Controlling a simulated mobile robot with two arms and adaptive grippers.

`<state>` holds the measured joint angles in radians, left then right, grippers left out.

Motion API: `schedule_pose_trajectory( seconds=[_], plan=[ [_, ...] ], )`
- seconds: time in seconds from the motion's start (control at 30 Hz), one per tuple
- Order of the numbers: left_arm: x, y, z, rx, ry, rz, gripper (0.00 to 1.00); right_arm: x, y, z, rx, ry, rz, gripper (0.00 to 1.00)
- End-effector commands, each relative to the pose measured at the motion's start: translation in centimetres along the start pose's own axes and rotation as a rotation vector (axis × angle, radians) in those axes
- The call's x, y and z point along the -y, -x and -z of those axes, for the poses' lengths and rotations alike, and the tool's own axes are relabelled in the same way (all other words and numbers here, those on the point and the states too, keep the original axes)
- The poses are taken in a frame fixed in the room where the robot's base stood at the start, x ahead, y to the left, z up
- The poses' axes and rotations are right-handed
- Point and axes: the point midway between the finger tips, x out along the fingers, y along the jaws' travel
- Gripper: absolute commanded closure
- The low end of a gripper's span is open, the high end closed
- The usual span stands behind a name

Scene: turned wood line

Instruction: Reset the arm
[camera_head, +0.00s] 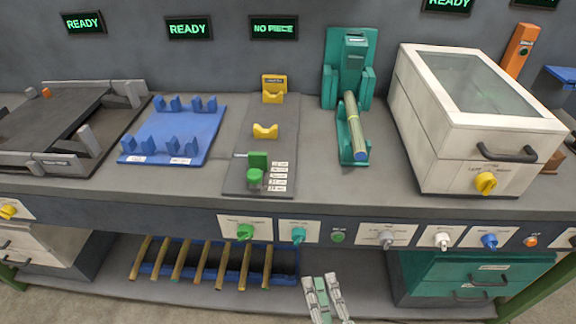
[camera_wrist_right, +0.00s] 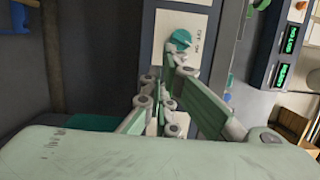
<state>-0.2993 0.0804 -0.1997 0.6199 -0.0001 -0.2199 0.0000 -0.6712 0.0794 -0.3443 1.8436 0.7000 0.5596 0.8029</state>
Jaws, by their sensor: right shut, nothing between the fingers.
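My right gripper (camera_head: 321,282) is at the bottom centre of the head view, in front of the bench's front panel and below the row of knobs. Its fingers point up toward the panel, and it holds nothing. In the right wrist view the gripper's fingers (camera_wrist_right: 168,102) are shut, close to a white plate with a teal knob (camera_wrist_right: 181,38). I cannot tell whether the fingers touch the plate. My left gripper is not in view.
The bench top (camera_head: 310,170) carries a blue rack (camera_head: 172,135), a teal fixture (camera_head: 333,75) with a wooden rod (camera_head: 355,125), and a white lidded machine (camera_head: 425,130). A rack of several wooden rods (camera_head: 200,265) stands on the lower shelf. Teal drawers (camera_head: 470,270) are at right.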

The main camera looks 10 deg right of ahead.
Motion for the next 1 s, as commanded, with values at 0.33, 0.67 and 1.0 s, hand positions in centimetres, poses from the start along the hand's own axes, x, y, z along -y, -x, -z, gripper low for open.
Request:
schedule_pose_trajectory(
  seconds=[0.33,0.67,1.0],
  plan=[
    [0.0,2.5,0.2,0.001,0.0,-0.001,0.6,1.1,0.0,-0.3,0.019,0.039,-0.026,1.0],
    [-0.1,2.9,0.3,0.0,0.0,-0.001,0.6,-19.4,4.6,-1.6,0.375,0.674,-0.405,1.0],
    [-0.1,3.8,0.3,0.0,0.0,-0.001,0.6,-37.6,19.6,5.6,0.967,1.273,-0.852,1.0]
  ],
)
